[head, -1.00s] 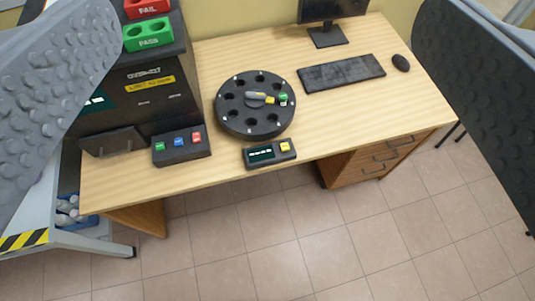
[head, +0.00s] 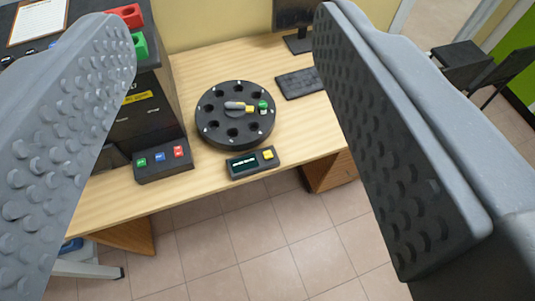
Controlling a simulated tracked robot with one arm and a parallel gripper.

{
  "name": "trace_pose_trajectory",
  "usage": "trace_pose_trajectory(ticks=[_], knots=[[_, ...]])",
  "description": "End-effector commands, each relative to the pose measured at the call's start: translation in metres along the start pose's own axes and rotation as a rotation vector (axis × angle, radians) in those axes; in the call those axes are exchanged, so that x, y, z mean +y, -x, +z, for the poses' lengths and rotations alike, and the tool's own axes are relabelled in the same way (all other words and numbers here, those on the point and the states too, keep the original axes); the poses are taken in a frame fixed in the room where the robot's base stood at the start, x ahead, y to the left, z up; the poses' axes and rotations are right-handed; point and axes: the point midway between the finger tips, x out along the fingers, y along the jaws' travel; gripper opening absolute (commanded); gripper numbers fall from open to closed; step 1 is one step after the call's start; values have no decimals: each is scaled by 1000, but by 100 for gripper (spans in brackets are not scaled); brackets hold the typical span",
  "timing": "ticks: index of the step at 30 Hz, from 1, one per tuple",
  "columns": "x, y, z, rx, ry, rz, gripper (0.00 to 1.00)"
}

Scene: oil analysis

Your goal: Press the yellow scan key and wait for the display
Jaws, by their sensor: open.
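The yellow scan key (head: 268,154) is on the right end of a small black scanner box at the desk's front edge. The box's dark display (head: 243,164) shows small pale text that I cannot read. Behind the box is a round black carousel (head: 235,135) with several holes. A green-capped vial (head: 263,107) sits at its right side, and a grey and yellow piece lies at its centre. My gripper (head: 225,130) is open and empty, its two studded fingers wide apart at left and right. The key shows between them, farther off, and neither finger touches it.
A control box (head: 163,162) with green, blue and red buttons stands left of the scanner, before a black machine (head: 150,115). Red and green holders (head: 126,15) sit above. A keyboard (head: 300,83) and monitor (head: 293,15) are at the back right. Tiled floor is open in front.

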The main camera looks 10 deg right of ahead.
Motion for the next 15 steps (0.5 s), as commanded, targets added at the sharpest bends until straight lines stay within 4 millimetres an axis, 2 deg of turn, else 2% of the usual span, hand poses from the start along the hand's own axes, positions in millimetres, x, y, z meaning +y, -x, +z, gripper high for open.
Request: trace_pose_trajectory(ticks=[1,5,15], knots=[[0,0,0,0,0,0,37],[0,0,0,0,0,0,1],[0,0,0,0,0,0,0]])
